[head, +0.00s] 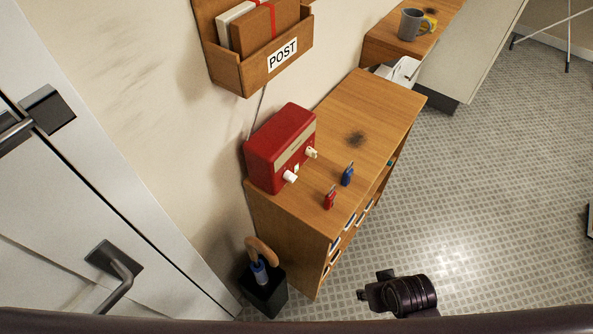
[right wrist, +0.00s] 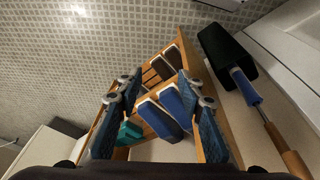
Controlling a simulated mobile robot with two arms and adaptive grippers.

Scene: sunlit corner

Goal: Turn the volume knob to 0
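A red radio (head: 281,148) stands on the wooden cabinet (head: 375,105), against the wall. Its front has a white knob (head: 290,176) at the lower left and a cream knob (head: 311,153) at the right. Their markings are too small to read, so I cannot tell which is the volume knob or its setting. My right arm's dark end shows at the bottom of the head view, in front of the cabinet and apart from the radio. In the right wrist view my right gripper (right wrist: 158,85) is open and empty, facing the cabinet's shelves. My left gripper is not in view.
A red tag (head: 329,198) and a blue tag (head: 347,175) are near the cabinet's front edge. A dark bin (head: 264,293) with an umbrella (head: 260,250) stands beside the cabinet. A POST box (head: 258,62) hangs above the radio.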

